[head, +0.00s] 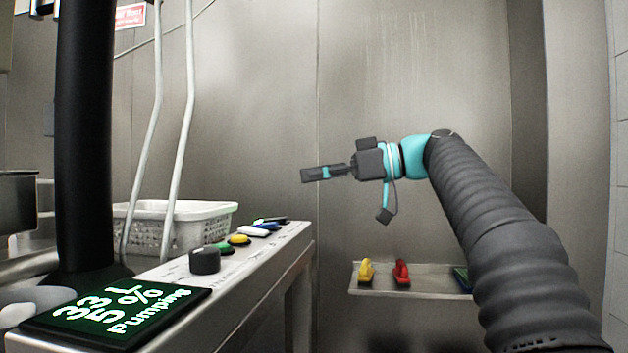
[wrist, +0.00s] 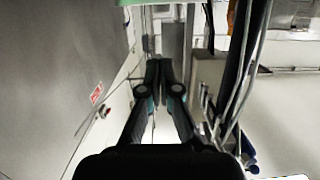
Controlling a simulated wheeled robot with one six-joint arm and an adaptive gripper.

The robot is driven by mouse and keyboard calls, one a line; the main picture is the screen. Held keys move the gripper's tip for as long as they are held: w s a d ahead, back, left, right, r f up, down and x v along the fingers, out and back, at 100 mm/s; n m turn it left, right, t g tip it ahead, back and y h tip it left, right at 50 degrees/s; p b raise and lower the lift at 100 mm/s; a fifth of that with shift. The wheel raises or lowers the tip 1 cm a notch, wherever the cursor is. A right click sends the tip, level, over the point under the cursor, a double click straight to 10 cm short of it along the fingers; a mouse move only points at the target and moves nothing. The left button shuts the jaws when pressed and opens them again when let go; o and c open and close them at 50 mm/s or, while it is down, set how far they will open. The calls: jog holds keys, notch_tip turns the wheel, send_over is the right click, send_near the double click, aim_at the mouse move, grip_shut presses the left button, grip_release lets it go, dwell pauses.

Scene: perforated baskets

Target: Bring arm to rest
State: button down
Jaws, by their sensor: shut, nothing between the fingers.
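My gripper (head: 308,174) is at the end of my dark, sleeved arm, which comes in from the right in the head view. It points left in mid-air, above and to the right of the control panel, touching nothing. In the wrist view my gripper (wrist: 163,62) shows its two fingers together, with nothing between them.
A white perforated basket (head: 185,229) stands at left behind the control panel (head: 228,268), which has a black knob (head: 205,260) and several coloured buttons. A low shelf (head: 425,283) on the wall holds a yellow item (head: 366,271) and a red item (head: 401,273). Pale hoses hang at left.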

jog(key=w+d+f+m+t+h, duration=0.1)
jog(key=w+f+m, duration=0.1)
jog(key=f+m, duration=0.1)
jog(key=w+d+f+m+t+h, duration=0.1)
jog(key=w+f+m+h, duration=0.1)
jog(key=f, duration=0.3)
jog(key=w+d+f+m+h, duration=0.1)
jog(key=w+f+m, duration=0.2)
jog(key=f+m, duration=0.1)
jog(key=shift+d+f+m+t, duration=0.3)
jog(key=shift+f+m+t, duration=0.1)
jog(key=shift+f, duration=0.05)
jog(key=s+d+f+m+h+p, duration=0.1)
jog(key=s+d+f+m+h, duration=0.35)
jog(key=s+f, duration=0.65)
jog(key=s+d+f+m+h, duration=0.3)
jog(key=s+d+f+h, duration=0.25)
jog(key=s+f, duration=0.55)
jog(key=s+d+f+h, duration=0.1)
jog(key=s+f, duration=0.2)
jog(key=s, duration=0.4)
jog(key=s+d+f+n+h+p, duration=0.1)
jog(key=s+f, duration=0.3)
jog(key=s, duration=0.3)
jog(key=shift+d, duration=0.35)
